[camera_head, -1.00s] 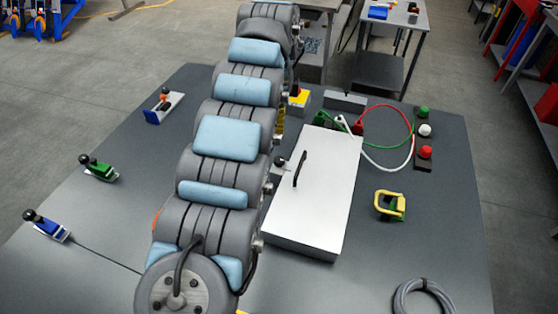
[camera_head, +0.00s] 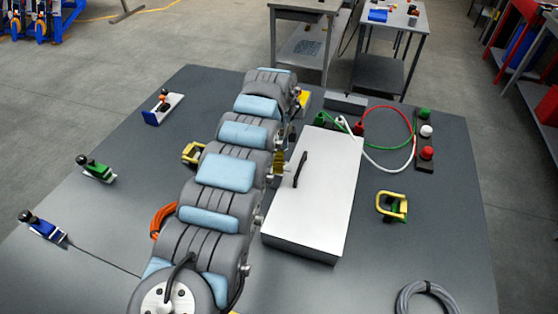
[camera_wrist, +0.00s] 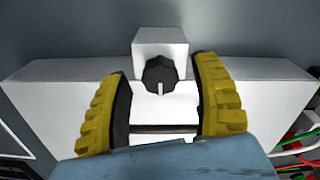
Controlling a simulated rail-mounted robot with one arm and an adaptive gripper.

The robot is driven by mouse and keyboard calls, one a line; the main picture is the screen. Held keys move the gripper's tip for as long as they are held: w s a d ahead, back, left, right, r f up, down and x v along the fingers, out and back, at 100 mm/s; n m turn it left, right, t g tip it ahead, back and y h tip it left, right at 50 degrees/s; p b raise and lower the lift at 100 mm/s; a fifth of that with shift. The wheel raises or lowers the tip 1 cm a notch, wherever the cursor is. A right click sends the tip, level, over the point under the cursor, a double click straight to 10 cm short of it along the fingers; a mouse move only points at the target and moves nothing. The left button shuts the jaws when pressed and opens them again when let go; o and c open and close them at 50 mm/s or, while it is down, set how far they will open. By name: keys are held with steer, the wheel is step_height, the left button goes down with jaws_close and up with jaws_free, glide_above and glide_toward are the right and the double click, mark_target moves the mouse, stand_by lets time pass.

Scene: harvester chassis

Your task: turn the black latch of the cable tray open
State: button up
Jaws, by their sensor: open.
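The black latch (camera_wrist: 160,74) is a round knob with a pale mark pointing down in the wrist view. It sits on a small white block (camera_wrist: 160,42) at the side of the white cable tray (camera_wrist: 50,75). The tray also shows in the head view (camera_head: 325,195). My gripper (camera_wrist: 161,67) is open, with one yellow-padded finger on each side of the latch. Gaps show between the fingers and the knob. In the head view the gripper (camera_head: 279,163) is beside the tray's left edge, and the latch is hidden there.
A black handle (camera_head: 300,169) stands on the tray's lid. Red, white and green cables (camera_head: 385,145) lie to its right, near a yellow clamp (camera_head: 391,206). Toggle clamps (camera_head: 98,169) stand at the left. An orange loop (camera_head: 163,219) lies beside my arm. Bare table surrounds them.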

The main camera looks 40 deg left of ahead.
steer(key=shift+f, duration=0.25)
jaws_close()
